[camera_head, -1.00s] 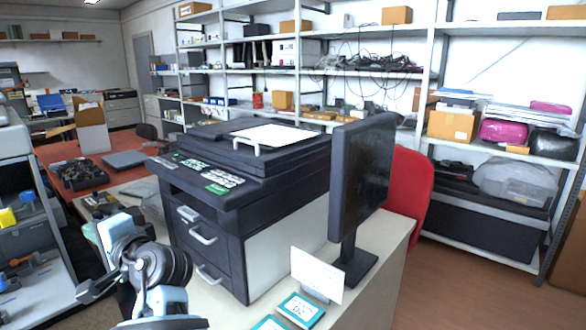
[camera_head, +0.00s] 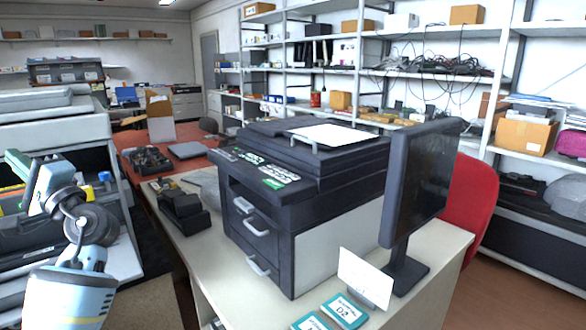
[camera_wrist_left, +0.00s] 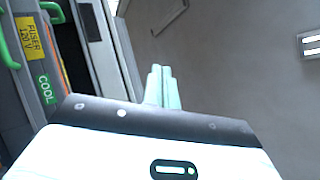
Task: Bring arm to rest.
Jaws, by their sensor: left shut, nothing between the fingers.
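My left arm rises at the left of the head view, its hand in front of the large open grey printer (camera_head: 60,125). In the left wrist view the pale fingers of my left gripper (camera_wrist_left: 163,88) are together, with nothing between them. Part of a machine with green handles shows at the left of that view, with a yellow label (camera_wrist_left: 27,37) reading "FUSER". My right gripper is not in view.
A dark multifunction printer (camera_head: 300,190) stands on the pale desk (camera_head: 215,285), with a monitor (camera_head: 425,185), a white card (camera_head: 365,275) and teal-edged boxes (camera_head: 344,311) at its right. A black device (camera_head: 182,210) sits at the desk's left. Shelves line the back wall.

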